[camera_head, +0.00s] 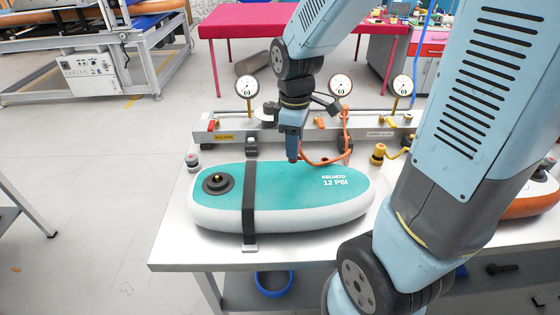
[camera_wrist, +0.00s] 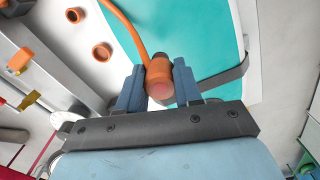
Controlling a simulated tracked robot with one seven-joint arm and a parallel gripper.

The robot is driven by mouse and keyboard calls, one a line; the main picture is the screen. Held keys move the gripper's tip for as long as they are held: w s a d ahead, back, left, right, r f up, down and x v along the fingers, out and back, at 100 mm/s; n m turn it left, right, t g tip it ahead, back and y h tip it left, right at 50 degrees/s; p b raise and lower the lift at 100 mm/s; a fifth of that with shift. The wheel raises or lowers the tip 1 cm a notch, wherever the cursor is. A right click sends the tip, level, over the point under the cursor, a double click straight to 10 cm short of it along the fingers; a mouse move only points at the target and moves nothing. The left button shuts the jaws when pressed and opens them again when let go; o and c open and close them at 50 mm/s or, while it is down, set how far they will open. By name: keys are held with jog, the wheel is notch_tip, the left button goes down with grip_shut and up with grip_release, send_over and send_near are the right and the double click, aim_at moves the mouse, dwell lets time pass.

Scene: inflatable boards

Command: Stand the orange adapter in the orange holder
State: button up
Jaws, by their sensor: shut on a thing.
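My gripper (camera_wrist: 158,82) is shut on the orange adapter (camera_wrist: 160,72), which sits between its two blue fingers in the wrist view. An orange hose (camera_wrist: 128,25) runs from the adapter. In the head view my gripper (camera_head: 292,157) is above the teal board (camera_head: 300,178), and the adapter is mostly hidden by the fingers. A round, open orange cup (camera_wrist: 101,51), which looks like the orange holder, is apart from the adapter, to its upper left in the wrist view. I cannot make this cup out clearly in the head view.
The board has a black strap (camera_head: 249,200) and a black valve (camera_head: 217,182). Behind it is a grey rail with several gauges (camera_head: 247,85). A yellow adapter (camera_head: 378,153) stands to the right. The white table's left front corner (camera_head: 175,250) is clear.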

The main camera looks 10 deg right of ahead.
jog(key=shift+w, duration=0.45)
jog(key=shift+s+a, duration=0.15)
jog(key=shift+a, duration=0.05)
jog(key=shift+w+d+f, duration=0.1)
jog(key=shift+w, duration=0.2)
jog(key=w+d+f, duration=0.2)
jog(key=w+f, duration=0.1)
jog(key=w+d+f, duration=0.1)
jog(key=w+f, duration=0.2)
jog(key=w, duration=0.1)
jog(key=w+d+f, duration=0.2)
jog(key=w+f, duration=0.1)
jog(key=w, duration=0.1)
jog(key=shift+w+d, duration=0.25)
jog(key=shift+d, duration=0.05)
jog(key=shift+w+d+f, duration=0.15)
jog(key=shift+w+f, duration=0.1)
jog(key=shift+f, duration=1.65)
